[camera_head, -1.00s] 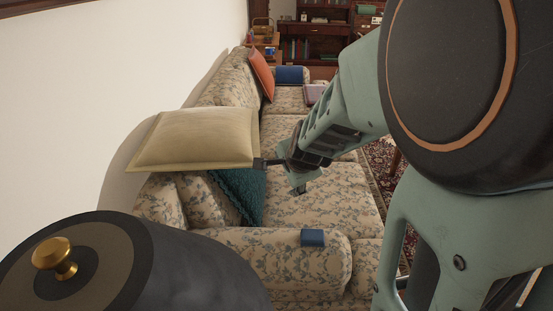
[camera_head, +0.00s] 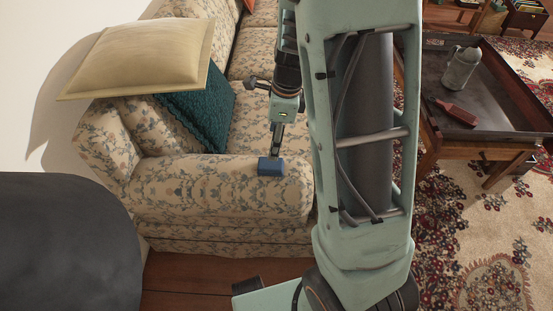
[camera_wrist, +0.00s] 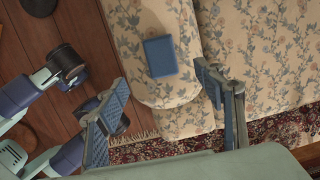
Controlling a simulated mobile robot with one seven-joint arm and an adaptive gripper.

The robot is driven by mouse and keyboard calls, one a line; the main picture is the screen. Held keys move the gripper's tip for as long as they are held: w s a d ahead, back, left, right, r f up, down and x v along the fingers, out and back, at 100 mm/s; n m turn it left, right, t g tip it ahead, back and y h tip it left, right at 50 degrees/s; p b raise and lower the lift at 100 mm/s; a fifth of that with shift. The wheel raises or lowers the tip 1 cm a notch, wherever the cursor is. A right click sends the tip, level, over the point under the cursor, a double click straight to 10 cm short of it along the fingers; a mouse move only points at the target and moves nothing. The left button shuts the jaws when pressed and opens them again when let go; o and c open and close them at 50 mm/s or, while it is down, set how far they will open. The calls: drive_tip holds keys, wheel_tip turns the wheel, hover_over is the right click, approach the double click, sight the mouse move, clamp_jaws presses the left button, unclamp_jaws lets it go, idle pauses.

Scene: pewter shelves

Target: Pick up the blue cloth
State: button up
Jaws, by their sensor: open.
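The blue cloth (camera_head: 270,166) is a small, flat, folded blue square. It lies on top of the near arm of the floral sofa (camera_head: 190,190). In the wrist view the cloth (camera_wrist: 162,57) shows whole, ahead of the gap between the fingers. My gripper (camera_wrist: 158,88) is open and empty, with one finger to each side of that gap. In the head view my gripper (camera_head: 277,140) is seen from behind, just beyond the cloth and close to it. Whether a fingertip touches the cloth I cannot tell.
A cream cushion (camera_head: 145,55) rests above a teal cushion (camera_head: 200,110) at the sofa's left. A wooden coffee table (camera_head: 490,125) with a grey canister (camera_head: 461,70) and a red object (camera_head: 455,111) stands right. A dark rounded object (camera_head: 60,250) fills the lower left.

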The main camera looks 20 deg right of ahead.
drive_tip(key=b, duration=0.2)
hover_over(271, 163)
drive_tip(key=s, duration=0.1)
drive_tip(key=shift+g, duration=0.3)
drive_tip(key=f, duration=0.6)
drive_tip(key=shift+d, duration=0.4)
drive_tip(key=shift+w+a+f+b, duration=0.15)
drive_tip(key=shift+f+b, duration=0.35)
drive_tip(key=shift+f, duration=0.4)
drive_tip(key=shift+w+a+f+b, duration=0.1)
drive_tip(key=shift+w+f+b, duration=0.1)
drive_tip(key=shift+f+b, duration=0.55)
drive_tip(key=shift+w+a+f+b, duration=0.15)
drive_tip(key=shift+f+b, duration=0.1)
drive_tip(key=shift+f, duration=0.85)
drive_tip(key=shift+d, duration=0.1)
drive_tip(key=shift+c, duration=0.3)
drive_tip(key=c, duration=1.1)
drive_tip(key=shift+r, duration=0.2)
drive_tip(key=shift+c, duration=0.2)
